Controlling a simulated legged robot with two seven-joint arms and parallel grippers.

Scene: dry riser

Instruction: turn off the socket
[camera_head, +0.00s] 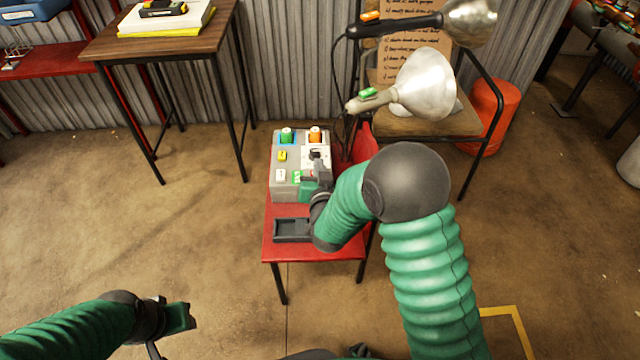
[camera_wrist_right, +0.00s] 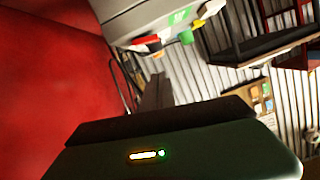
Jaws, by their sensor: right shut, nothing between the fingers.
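A grey socket box (camera_head: 285,190) stands on a red chair in the head view. It carries a green button (camera_head: 287,135), an orange one (camera_head: 315,135), a yellow switch (camera_head: 282,156), a white switch (camera_head: 281,175) and a socket with a dark plug at its upper right. My right gripper (camera_head: 312,172) is shut and empty over the lower right of the box and hides part of its face. I cannot tell whether it touches. The right wrist view shows the box (camera_wrist_right: 150,14) beyond the dark fingers (camera_wrist_right: 156,92). My left gripper (camera_head: 180,318) is low at left, away from the box.
The red seat (camera_head: 315,245) holds a black tray (camera_head: 291,230) in front of the box. Lamps with metal shades (camera_head: 424,85) stand at the right behind it, with a black cable nearby. A wooden table (camera_head: 165,45) is at the back left. The floor at left is clear.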

